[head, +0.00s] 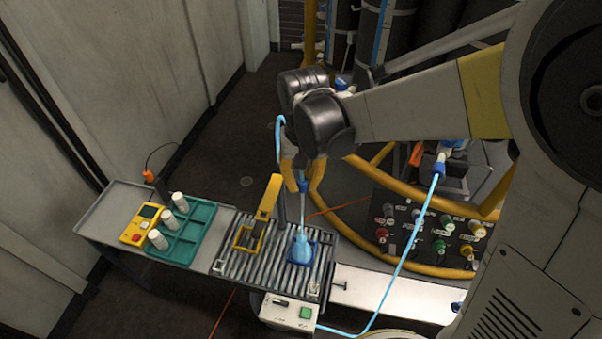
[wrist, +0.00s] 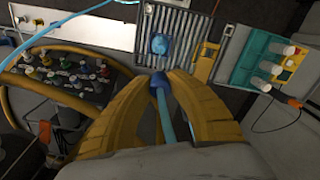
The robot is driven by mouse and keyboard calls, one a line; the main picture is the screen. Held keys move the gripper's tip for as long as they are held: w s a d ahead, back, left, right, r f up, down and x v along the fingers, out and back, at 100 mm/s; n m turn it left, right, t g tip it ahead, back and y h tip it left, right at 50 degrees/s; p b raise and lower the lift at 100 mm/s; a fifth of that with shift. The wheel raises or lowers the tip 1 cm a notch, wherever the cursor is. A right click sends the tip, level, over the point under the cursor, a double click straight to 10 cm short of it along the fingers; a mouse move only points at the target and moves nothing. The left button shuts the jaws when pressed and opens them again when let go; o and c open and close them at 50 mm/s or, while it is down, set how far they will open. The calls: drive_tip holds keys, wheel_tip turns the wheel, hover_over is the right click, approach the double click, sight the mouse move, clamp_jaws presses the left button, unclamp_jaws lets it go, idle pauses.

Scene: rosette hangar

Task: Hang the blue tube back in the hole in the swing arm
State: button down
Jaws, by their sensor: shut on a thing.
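My gripper (wrist: 163,82) has its yellow fingers closed around the light blue tube (wrist: 165,118). A dark blue collar (wrist: 158,80) on the tube shows at the fingertips. In the head view the tube loops beside my wrist (head: 279,128), and its collar (head: 303,186) is below the gripper. A thin pale end points down above a blue flask (head: 302,252); I cannot tell whether it is inside the neck. A yellow arm (head: 268,197), apparently the swing arm, stands left of the tube by a dark post. Its hole cannot be made out.
The flask stands on a roller rack (head: 225,265). To the left are a teal tray (head: 190,245) with white-capped vials and a yellow meter (head: 143,225). A knob panel (head: 430,235) and curved yellow rail lie right. Another blue line (head: 405,250) runs down there.

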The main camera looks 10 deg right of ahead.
drive_tip(key=shift+r+p, duration=2.6)
drive_tip(key=shift+r, duration=1.05)
drive_tip(key=a+f+p, duration=0.2)
drive_tip(key=a+p, duration=0.3)
drive_tip(key=a, duration=0.5)
drive_tip(key=shift+s+f+p, duration=0.2)
drive_tip(key=shift+s+p, duration=0.1)
drive_tip(key=shift+s, duration=0.05)
drive_tip(key=shift+f+b, duration=0.35)
drive_tip(key=shift+b, duration=0.15)
drive_tip(key=shift+f+b, duration=0.85)
drive_tip(key=shift+f, duration=0.25)
